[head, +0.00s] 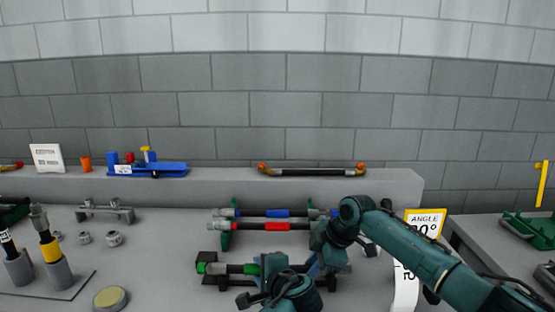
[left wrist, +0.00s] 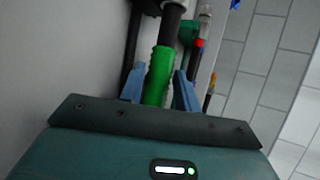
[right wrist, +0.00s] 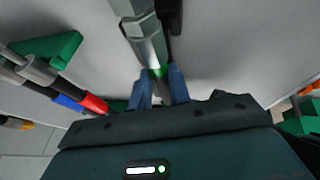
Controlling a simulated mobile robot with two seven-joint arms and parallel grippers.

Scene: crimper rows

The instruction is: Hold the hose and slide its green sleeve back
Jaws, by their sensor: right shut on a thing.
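The hose (head: 236,269) lies level in the front row on the bench, its left end in a dark bracket with a green part. Its green sleeve (head: 251,269) shows just left of my left gripper. In the left wrist view the green sleeve (left wrist: 159,75) stands between the two blue fingers of my left gripper (left wrist: 159,92), which are open around it. My right gripper (right wrist: 161,88) is shut on the hose near its silver fitting (right wrist: 147,42), beside a thin green band. My arms hide the hose's right part in the head view.
Behind lie a hose with a red sleeve (head: 278,226) and one with a blue sleeve (head: 277,213), in green holders. An angle sign (head: 425,222) stands right of my arm. Cups with tools (head: 57,274) and a round pad (head: 110,297) are at the left.

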